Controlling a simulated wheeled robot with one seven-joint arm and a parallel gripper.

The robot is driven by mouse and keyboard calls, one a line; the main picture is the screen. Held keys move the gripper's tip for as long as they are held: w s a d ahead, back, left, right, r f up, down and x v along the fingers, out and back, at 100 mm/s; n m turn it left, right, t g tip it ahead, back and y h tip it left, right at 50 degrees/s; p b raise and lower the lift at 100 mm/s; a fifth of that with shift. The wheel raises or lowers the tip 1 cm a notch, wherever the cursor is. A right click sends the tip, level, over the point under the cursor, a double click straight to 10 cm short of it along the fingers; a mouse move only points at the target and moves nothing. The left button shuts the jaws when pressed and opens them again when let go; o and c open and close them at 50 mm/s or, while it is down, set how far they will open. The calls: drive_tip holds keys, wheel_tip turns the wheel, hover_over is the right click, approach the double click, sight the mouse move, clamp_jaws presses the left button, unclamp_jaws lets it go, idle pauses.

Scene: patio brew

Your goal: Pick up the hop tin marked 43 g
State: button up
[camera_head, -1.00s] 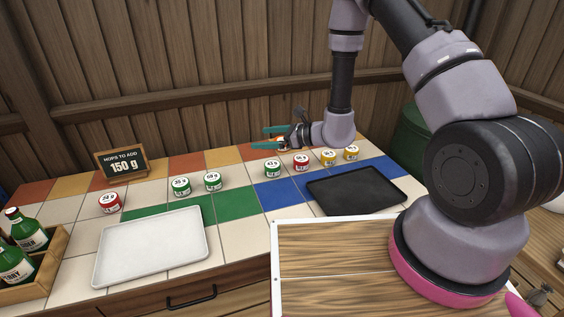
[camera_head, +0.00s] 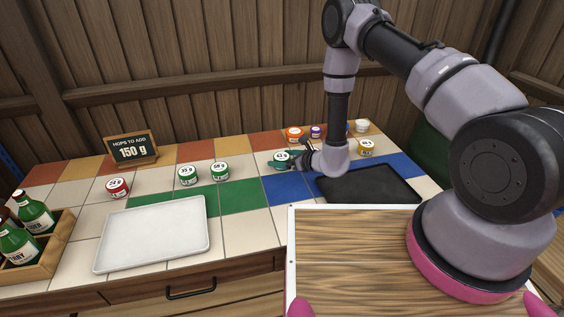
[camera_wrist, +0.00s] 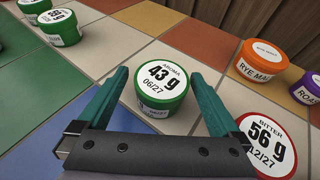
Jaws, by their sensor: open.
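The hop tin marked 43 g (camera_wrist: 163,83) is a green tub with a white lid label reading AROMA. It stands upright on the tiles between the two teal fingers of my gripper (camera_wrist: 160,105) in the wrist view. The fingers are open, one on each side of the tin, with a gap showing at both sides. In the head view the tin (camera_head: 281,156) is at the middle of the counter, partly hidden by my gripper (camera_head: 285,161).
A black tray (camera_head: 368,184) lies right, a white tray (camera_head: 152,234) left. Green tins (camera_head: 220,171) stand left.

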sight(276, 157)
drive_tip(key=x, duration=0.4)
drive_tip(key=c, duration=1.3)
drive_tip(key=shift+o, duration=0.2)
